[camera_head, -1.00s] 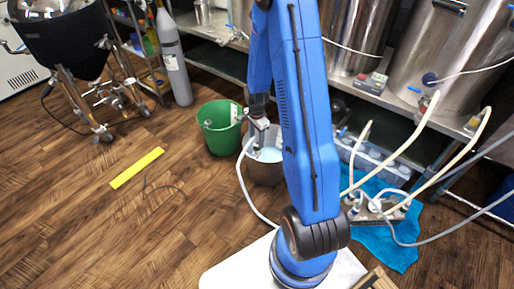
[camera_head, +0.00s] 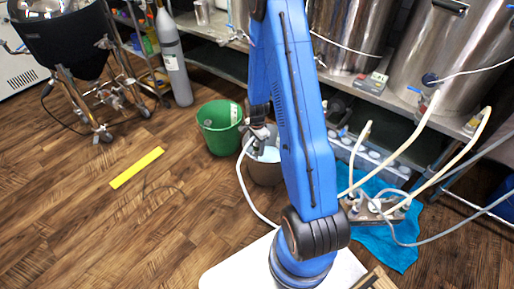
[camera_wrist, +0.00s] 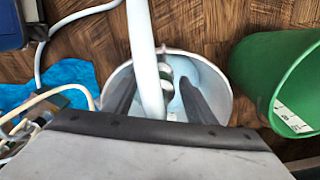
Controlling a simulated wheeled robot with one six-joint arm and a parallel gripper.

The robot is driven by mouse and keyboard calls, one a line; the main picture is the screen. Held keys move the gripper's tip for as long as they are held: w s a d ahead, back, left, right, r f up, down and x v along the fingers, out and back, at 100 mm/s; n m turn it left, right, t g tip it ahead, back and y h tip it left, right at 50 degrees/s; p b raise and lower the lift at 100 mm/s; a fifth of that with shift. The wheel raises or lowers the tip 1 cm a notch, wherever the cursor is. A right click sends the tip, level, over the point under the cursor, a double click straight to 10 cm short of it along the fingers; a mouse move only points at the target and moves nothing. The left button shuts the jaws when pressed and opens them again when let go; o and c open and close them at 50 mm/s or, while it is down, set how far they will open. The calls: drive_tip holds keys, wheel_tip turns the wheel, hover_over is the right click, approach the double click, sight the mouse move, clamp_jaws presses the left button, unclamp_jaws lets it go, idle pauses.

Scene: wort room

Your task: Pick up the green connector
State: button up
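I cannot make out a green connector in either view. In the wrist view the two dark fingers of my gripper (camera_wrist: 158,100) stand apart, over a pale bucket (camera_wrist: 222,70). A thick white hose (camera_wrist: 143,45) runs down between the fingers, and shiny metal fittings (camera_wrist: 166,72) show beside it over the bucket's inside. I cannot tell whether either finger touches the hose. In the head view my gripper (camera_head: 261,132) is above the same grey bucket (camera_head: 266,174), partly hidden by my blue arm. The white hose (camera_head: 243,185) hangs from near the gripper to the floor.
A green bucket (camera_head: 218,138) stands just left of the grey one; it is at the right in the wrist view (camera_wrist: 285,60). A blue cloth (camera_head: 392,245) with a pump and hoses (camera_head: 375,207) lies right. Steel vats (camera_head: 440,50) stand behind.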

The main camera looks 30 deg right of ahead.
clamp_jaws()
wheel_tip(320, 180, up, 10)
idle(0.6)
drive_tip(key=shift+r, duration=0.15)
drive_tip(key=shift+r, duration=2.1)
